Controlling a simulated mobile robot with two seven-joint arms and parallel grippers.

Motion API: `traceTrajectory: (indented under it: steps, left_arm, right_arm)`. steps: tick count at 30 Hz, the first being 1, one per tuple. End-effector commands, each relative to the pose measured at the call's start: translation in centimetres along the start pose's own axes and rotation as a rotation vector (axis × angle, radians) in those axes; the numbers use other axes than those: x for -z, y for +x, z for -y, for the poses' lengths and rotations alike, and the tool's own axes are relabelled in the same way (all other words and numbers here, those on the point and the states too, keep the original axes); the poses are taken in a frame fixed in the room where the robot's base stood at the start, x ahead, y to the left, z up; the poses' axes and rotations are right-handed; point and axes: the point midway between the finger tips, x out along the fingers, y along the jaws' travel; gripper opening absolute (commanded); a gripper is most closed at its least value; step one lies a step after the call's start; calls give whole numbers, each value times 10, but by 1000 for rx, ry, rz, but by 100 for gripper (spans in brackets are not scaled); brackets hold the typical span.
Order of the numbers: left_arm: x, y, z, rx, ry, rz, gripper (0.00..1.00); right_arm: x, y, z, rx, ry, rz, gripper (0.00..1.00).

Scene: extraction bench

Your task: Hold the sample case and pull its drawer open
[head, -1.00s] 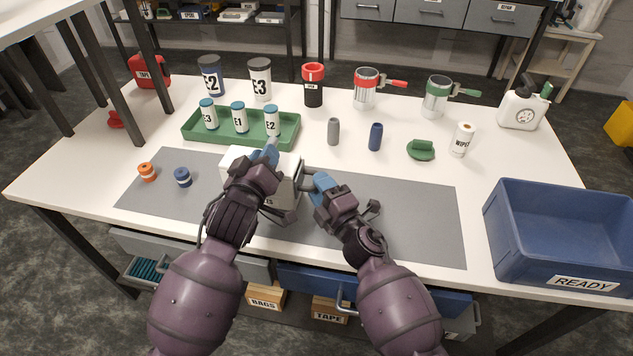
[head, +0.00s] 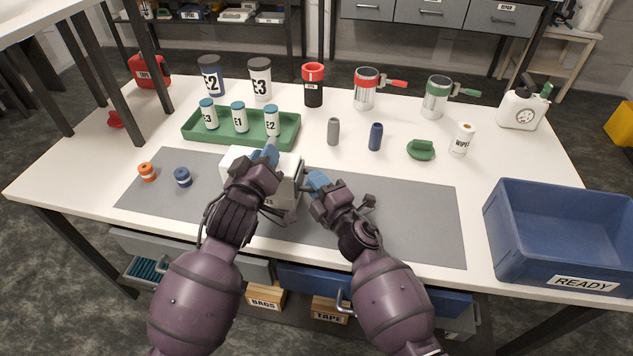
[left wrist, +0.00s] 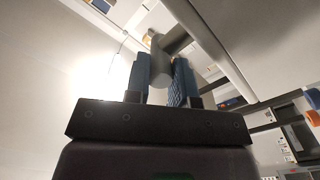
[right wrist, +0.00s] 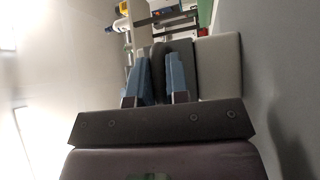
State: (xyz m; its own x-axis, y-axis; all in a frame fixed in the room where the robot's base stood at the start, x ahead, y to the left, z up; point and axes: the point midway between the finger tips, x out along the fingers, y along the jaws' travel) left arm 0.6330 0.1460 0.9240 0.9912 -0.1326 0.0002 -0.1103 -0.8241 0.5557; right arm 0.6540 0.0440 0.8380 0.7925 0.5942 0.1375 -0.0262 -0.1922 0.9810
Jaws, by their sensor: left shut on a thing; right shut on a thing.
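The sample case (head: 234,160) is a white box on the grey mat, largely covered by my left arm in the head view. My left gripper (head: 266,154) is at its top; in the left wrist view its blue fingers (left wrist: 162,80) are shut on a grey round bar (left wrist: 168,46), seemingly the case's handle. My right gripper (head: 313,182) is at the case's right side; in the right wrist view its fingers (right wrist: 160,78) are shut on a dark grey piece (right wrist: 158,66), seemingly the drawer handle, beside a pale block (right wrist: 219,66). No drawer gap is visible.
A green tray (head: 190,133) with several labelled vials stands behind the case. Orange and blue caps (head: 182,177) lie to its left. Grey and blue vials (head: 375,137) stand behind right. The mat (head: 410,215) is clear to the right, before the blue READY bin (head: 555,270).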

Motion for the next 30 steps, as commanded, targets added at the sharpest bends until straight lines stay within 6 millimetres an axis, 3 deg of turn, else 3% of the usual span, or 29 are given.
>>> traceTrajectory:
  steps: [5, 18, 30]
  left_arm:
    - [0, 0, 1, 2, 1, 0, 0]
    - [0, 0, 2, 4, 1, 0, 0]
    - [1, 0, 3, 6, 3, -1, 0]
  right_arm:
    - [-10, -8, -2, 0, -2, 2, 0]
    - [-64, -63, -17, 2, -1, 3, 0]
    - [-74, -73, -20, 1, 2, 3, 0]
